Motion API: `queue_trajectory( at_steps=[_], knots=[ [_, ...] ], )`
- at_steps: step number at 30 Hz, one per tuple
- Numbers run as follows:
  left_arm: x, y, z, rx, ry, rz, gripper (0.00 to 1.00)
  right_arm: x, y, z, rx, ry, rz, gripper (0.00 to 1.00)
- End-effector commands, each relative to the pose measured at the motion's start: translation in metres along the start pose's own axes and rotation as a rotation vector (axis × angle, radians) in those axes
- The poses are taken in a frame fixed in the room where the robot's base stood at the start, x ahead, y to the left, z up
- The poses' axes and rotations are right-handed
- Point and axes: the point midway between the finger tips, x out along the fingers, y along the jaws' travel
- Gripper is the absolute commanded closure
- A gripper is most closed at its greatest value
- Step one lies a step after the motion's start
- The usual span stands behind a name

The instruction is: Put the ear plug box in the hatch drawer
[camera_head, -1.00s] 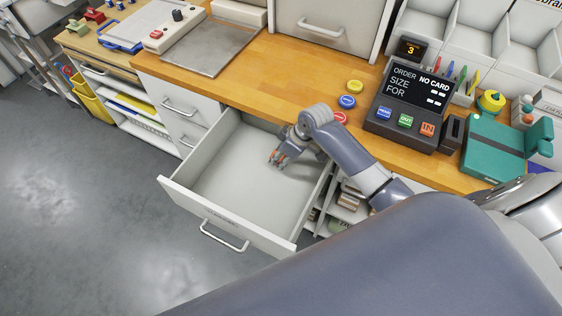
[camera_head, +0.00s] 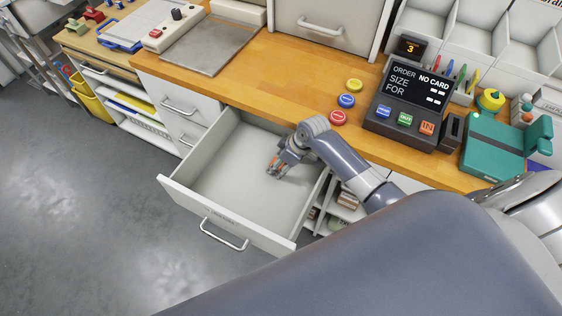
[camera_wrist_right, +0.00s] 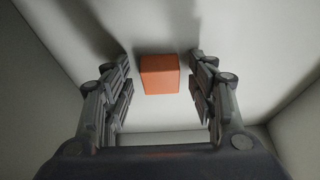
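The hatch drawer (camera_head: 215,222) is pulled out under the wooden counter. My right gripper (camera_head: 274,169) reaches down into it near its right side. In the right wrist view an orange box (camera_wrist_right: 160,74), which I take for the ear plug box, sits between the open fingers (camera_wrist_right: 159,60). A gap shows on each side of the box, against the pale drawer floor. Whether the box rests fully on the floor is hard to tell. My left gripper is out of view.
The counter (camera_head: 270,85) carries an order terminal (camera_head: 412,105), several coloured discs (camera_head: 346,101) and a teal case (camera_head: 490,148). Open shelves (camera_head: 345,205) lie right of the drawer. Much of the drawer floor (camera_head: 225,180) is bare.

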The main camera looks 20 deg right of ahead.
Motion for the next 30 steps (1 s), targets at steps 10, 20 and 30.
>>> queue_trajectory(
  at_steps=[10,20,30],
  knots=[
    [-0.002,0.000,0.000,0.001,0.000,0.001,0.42,-0.013,0.001,-0.002,-0.001,0.002,0.002,0.47],
    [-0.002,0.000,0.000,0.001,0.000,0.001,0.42,-0.075,0.001,-0.002,-0.002,0.002,0.003,0.47],
    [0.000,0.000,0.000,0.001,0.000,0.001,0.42,-0.121,0.000,-0.002,-0.001,0.000,0.000,0.47]
  ],
)
